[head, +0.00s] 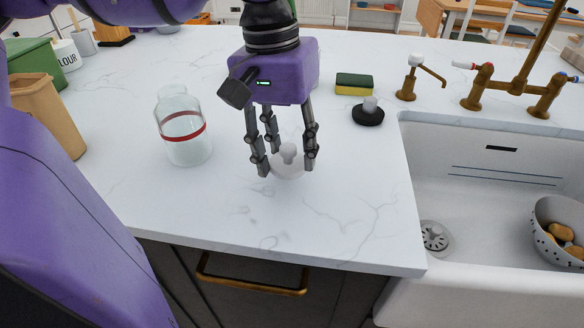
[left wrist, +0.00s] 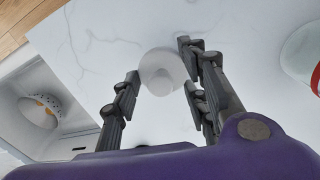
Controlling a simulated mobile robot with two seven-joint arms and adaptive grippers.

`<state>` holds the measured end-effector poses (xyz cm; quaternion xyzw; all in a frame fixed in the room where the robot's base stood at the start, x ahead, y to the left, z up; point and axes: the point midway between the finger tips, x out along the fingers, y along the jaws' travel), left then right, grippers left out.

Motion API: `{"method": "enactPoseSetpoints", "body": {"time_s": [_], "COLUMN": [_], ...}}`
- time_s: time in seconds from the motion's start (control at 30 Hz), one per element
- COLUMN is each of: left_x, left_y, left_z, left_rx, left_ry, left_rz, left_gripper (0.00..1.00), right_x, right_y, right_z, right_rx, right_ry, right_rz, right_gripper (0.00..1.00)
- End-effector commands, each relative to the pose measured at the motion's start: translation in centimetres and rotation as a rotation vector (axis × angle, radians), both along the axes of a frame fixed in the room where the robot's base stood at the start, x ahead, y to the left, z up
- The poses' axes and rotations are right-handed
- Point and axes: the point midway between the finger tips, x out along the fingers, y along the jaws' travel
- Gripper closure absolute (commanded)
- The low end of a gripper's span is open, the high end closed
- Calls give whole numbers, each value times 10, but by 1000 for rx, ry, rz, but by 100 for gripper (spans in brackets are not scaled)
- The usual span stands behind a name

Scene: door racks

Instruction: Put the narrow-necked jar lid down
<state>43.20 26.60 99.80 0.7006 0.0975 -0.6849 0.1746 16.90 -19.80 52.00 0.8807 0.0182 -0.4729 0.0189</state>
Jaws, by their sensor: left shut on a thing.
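The narrow-necked jar lid (head: 288,163) is a pale, clear disc with a round knob on top. My left gripper (head: 287,168) points down over the counter, with its fingers around the lid and shut on it. The left wrist view shows the lid (left wrist: 162,72) between the fingertips (left wrist: 160,75). The lid is at or very close to the counter top; I cannot tell whether it touches. A clear glass jar (head: 187,151) with a red band stands upright without a lid, left of my left gripper. My right gripper is not in view.
The white marble counter (head: 330,220) is clear in front of the lid. Behind are a green and yellow sponge (head: 354,84) and a black round object with a pale knob (head: 368,115). A sink (head: 480,185) with brass taps lies right, canisters left.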

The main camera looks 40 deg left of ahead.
Motion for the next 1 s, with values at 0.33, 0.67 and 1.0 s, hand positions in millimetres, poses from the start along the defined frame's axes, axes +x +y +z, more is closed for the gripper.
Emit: {"method": "enactPoseSetpoints", "body": {"time_s": [0.33, 0.67, 1.0], "left_x": [8, 9, 9], "left_y": [4, 5, 5], "left_z": [-37, -41, -44], "left_rx": [-2, 0, -1], "left_ry": [2, -2, -1], "left_rz": [0, 0, 0], "left_gripper": [77, 77, 41], "right_x": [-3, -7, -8], "right_y": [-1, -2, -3], "right_z": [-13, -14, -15], "right_rx": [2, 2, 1], "right_ry": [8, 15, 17], "right_rz": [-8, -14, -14], "right_gripper": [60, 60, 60]}}
